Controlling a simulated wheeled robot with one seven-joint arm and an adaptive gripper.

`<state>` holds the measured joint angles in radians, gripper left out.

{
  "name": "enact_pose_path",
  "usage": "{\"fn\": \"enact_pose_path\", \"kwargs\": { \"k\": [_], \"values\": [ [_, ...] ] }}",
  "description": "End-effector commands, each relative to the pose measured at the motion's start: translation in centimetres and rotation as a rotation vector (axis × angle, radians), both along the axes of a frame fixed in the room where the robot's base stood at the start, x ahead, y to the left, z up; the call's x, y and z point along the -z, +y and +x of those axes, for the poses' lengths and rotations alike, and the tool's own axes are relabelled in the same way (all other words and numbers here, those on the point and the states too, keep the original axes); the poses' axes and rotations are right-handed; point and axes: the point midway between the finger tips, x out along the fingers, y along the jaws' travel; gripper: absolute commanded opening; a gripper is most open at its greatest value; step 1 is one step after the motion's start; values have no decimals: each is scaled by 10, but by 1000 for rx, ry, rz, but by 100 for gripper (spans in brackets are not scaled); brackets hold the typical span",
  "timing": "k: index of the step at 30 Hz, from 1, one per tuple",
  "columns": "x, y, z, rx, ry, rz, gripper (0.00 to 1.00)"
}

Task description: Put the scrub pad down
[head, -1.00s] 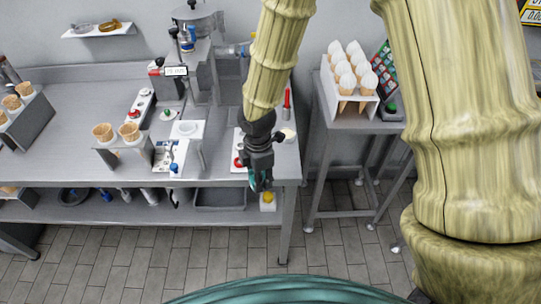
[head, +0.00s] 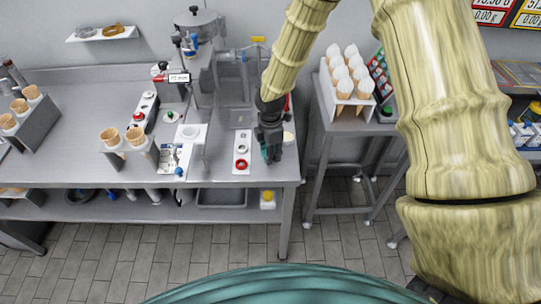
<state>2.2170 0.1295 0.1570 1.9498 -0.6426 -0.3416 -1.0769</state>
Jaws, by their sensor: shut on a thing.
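My gripper (head: 270,153) is over the right front part of the steel table (head: 225,172), pointing down. It is shut on the scrub pad (head: 266,155), of which only a small dark teal piece shows at the fingertips. The fingers hide the rest of the pad. I cannot tell whether the pad touches the tabletop.
Left of my gripper is a white panel with red and white buttons (head: 241,152). A pale round thing (head: 288,137) lies to its right. A cone holder (head: 131,150) stands further left. A side stand holds white-topped cones (head: 348,75). A lower shelf (head: 135,208) holds several items.

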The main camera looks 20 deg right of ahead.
Motion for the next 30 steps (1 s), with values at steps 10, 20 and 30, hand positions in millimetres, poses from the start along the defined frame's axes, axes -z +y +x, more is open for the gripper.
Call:
{"fn": "enact_pose_path", "kwargs": {
  "k": [10,20,30],
  "values": [
    [25,0,0,0,0,-1,11],
    [29,0,0,0,0,0,11],
    [29,0,0,0,0,0,55]
  ]
}}
